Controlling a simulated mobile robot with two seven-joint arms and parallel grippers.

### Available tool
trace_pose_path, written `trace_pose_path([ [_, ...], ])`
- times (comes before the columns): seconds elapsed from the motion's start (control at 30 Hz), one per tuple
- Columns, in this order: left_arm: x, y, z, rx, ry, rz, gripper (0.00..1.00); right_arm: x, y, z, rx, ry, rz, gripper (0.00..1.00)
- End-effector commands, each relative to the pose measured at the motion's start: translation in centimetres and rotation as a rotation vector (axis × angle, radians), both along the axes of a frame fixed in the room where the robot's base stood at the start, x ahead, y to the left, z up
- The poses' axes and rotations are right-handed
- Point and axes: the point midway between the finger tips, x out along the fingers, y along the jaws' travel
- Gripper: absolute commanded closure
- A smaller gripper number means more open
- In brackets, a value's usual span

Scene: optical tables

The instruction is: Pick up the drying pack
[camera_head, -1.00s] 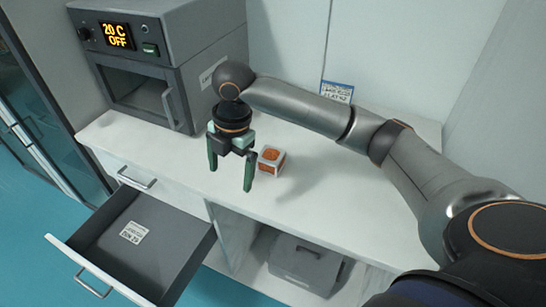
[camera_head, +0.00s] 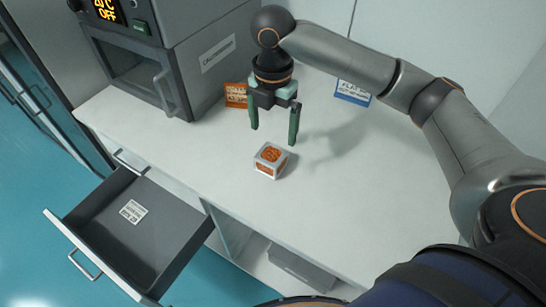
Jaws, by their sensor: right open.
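The drying pack appears to be the small white box with orange faces (camera_head: 270,160), resting on the white counter. My right gripper (camera_head: 273,136) points down, with its two green fingers apart and nothing between them. In the picture its fingertips are just above and behind the box, apart from it. My left gripper is not in view.
A grey oven (camera_head: 150,60) stands at the counter's back left. An orange sign (camera_head: 236,95) and a blue-and-white sign (camera_head: 353,93) stand behind my gripper. An open drawer (camera_head: 165,240) juts out at the front left. The white counter (camera_head: 350,190) is clear around the box.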

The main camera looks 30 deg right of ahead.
Motion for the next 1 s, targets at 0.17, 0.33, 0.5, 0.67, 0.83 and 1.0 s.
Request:
trace_pose_path([
  [0.17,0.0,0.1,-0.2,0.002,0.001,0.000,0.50,0.0,0.0,-3.1,-0.001,0.002,-0.001,0.00],
  [0.33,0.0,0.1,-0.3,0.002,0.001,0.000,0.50,0.0,0.0,-4.2,0.000,0.000,-0.001,0.00],
  [0.5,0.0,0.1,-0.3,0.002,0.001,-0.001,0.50,-0.1,0.4,-6.5,0.000,0.002,-0.001,0.00],
  [0.67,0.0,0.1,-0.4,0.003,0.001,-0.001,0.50,-0.1,0.5,-8.6,-0.001,0.001,-0.001,0.00],
  [0.83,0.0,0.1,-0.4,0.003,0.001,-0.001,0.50,-0.1,0.5,-9.2,0.000,-0.001,0.000,0.00],
  [1.0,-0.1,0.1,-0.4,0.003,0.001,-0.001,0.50,-0.1,0.5,-9.2,0.000,-0.001,0.000,0.02],
])
